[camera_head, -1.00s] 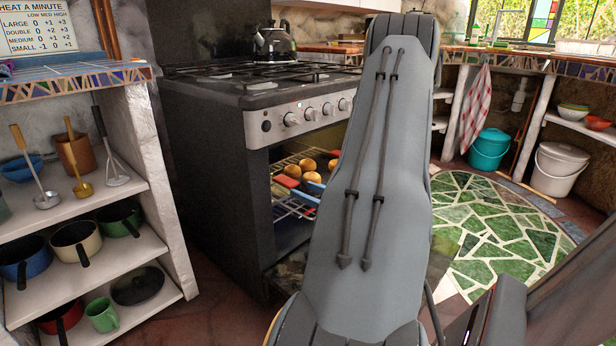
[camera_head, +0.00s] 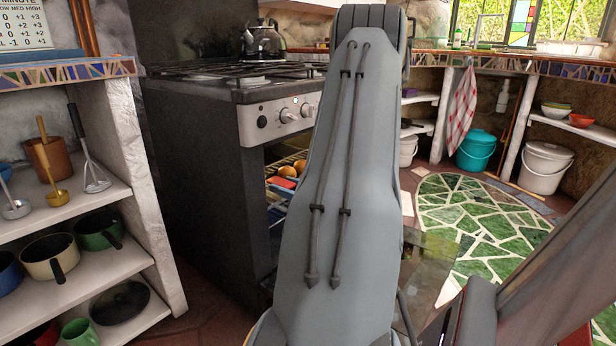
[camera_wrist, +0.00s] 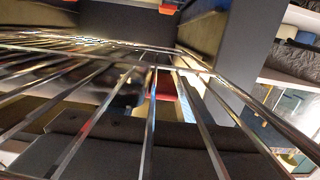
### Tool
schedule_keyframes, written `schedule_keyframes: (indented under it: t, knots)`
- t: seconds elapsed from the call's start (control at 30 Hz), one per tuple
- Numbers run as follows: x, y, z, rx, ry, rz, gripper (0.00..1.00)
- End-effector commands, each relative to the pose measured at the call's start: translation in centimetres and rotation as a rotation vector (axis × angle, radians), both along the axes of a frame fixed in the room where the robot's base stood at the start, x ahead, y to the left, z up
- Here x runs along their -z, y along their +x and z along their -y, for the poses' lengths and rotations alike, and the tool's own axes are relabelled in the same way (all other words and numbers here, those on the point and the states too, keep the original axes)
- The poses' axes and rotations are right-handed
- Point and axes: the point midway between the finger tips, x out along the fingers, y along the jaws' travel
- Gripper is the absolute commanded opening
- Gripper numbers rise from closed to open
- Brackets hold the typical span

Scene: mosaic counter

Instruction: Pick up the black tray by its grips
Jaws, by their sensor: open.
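In the head view the oven is open, and red (camera_head: 283,183) and blue (camera_head: 276,197) pieces show inside it, beside golden buns (camera_head: 287,171). The red piece may be a grip of the black tray. The tray's own surface cannot be made out, as my grey arm covers most of the opening. My gripper is hidden behind the arm in the head view. In the wrist view, metal rack bars (camera_wrist: 150,118) run close across the picture. An orange-red piece (camera_wrist: 168,8) shows at the top edge and a red one (camera_wrist: 164,86) beyond the bars. I cannot identify my fingertips there.
The black stove (camera_head: 205,160) carries a kettle (camera_head: 262,42) on its top. White shelves (camera_head: 100,200) with pots and utensils stand close on the left. Green mosaic floor (camera_head: 490,215) lies open at the right, with a teal bucket (camera_head: 476,150) and a white bucket (camera_head: 544,167) behind.

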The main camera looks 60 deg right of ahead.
Motion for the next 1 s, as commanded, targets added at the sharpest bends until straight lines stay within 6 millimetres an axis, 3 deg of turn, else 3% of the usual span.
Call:
schedule_keyframes:
  t: [0.07, 0.3, 0.63, 1.0]
  knots:
    - [0.0, 0.0, 0.0, -0.001, 0.0, 0.0, 0.44]
    - [0.0, 0.1, -0.1, -0.002, 0.0, 0.0, 0.04]
    - [-1.0, 0.0, 0.0, -0.001, -0.004, 0.003, 0.04]
    - [-7.6, 0.0, 0.0, -0.001, -0.006, 0.003, 0.04]
